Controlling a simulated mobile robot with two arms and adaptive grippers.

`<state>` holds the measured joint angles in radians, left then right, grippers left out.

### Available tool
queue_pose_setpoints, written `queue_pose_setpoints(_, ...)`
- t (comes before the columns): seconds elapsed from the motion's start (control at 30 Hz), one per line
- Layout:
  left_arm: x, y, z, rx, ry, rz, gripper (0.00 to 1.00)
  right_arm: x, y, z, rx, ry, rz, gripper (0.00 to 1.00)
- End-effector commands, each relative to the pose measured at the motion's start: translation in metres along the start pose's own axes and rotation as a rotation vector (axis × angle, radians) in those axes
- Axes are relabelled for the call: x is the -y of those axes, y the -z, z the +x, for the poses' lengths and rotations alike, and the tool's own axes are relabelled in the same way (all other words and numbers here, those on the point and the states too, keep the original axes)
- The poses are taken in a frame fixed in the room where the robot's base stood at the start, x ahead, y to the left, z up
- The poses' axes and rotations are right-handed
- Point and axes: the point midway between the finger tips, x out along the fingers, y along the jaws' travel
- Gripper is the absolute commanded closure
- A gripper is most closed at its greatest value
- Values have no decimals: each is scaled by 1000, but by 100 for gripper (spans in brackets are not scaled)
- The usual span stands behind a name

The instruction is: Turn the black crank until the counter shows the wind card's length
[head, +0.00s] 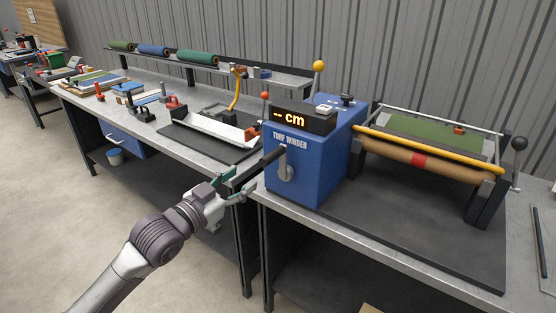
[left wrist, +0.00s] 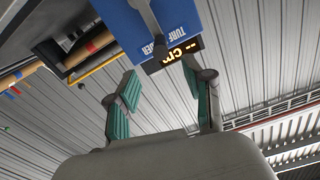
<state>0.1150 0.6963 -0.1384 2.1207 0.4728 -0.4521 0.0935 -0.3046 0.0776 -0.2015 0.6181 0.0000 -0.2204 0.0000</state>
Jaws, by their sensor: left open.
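The blue turf winder (head: 290,173) stands on the bench, and its counter (head: 303,118) shows two dashes and "cm". I cannot make out a wind card. My right gripper is not in view.
Right of the winder, a brown roller (head: 400,159) with a red band and a green turf sheet (head: 430,132) sit in a frame. A white tray (head: 212,132) on a black mat lies to the left. Turf rolls (head: 153,50) rest on the back shelf.

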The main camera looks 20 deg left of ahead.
Motion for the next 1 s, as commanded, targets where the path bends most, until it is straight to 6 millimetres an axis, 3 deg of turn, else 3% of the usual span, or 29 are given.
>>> queue_pose_setpoints(0.53,0,1,107,1,1,-1,48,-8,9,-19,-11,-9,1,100)
queue_pose_setpoints(0.73,0,0,125,2,0,0,48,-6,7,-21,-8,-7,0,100)
queue_pose_setpoints(1.0,0,-1,128,2,0,0,48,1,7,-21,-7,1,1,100)
